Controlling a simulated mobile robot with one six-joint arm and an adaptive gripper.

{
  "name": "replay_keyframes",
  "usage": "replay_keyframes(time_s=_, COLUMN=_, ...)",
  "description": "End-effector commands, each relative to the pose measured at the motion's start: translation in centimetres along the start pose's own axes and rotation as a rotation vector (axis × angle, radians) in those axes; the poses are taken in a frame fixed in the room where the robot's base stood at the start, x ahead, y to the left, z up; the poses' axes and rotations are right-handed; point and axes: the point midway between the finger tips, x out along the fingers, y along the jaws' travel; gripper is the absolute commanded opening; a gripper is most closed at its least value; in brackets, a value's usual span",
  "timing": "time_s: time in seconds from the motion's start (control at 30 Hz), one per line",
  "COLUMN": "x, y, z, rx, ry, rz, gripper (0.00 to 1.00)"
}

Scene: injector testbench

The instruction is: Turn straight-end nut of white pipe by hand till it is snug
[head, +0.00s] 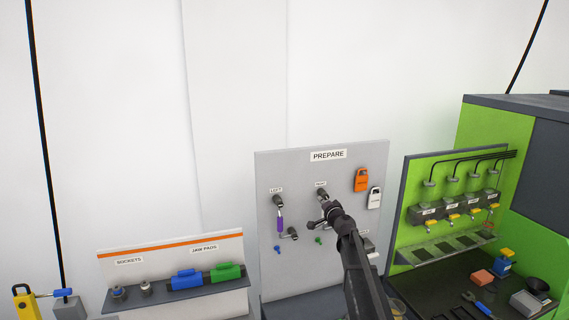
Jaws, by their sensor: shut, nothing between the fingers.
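My gripper (328,211) is at the end of my dark arm, in front of the right half of the grey PREPARE board (268,170). Its fingers are small and dark here, shut with nothing held. It overlaps the area just below the upper right fitting (322,195) on the board. I cannot tell whether it touches anything. I cannot make out the white pipe or its straight-end nut; my gripper and arm cover part of the board's right side.
On the board's left half are an upper fitting (278,200), a purple piece (280,221) and a lower fitting (292,234). Orange (361,180) and white (375,198) tags hang at right. The green testbench (483,150) stands right; a shelf with blue (187,279) and green (225,272) pads is left.

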Motion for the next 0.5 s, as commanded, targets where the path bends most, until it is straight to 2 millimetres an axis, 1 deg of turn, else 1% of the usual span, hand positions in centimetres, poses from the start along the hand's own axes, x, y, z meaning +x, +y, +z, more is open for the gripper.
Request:
replay_keyframes(time_s=0.33, x=-0.06, y=-0.03, z=0.06, rx=0.000, ry=0.000, rz=0.000, gripper=0.00)
replay_keyframes(time_s=0.5, x=-0.85, y=-0.05, z=0.09, rx=0.000, ry=0.000, rz=0.000, gripper=0.00)
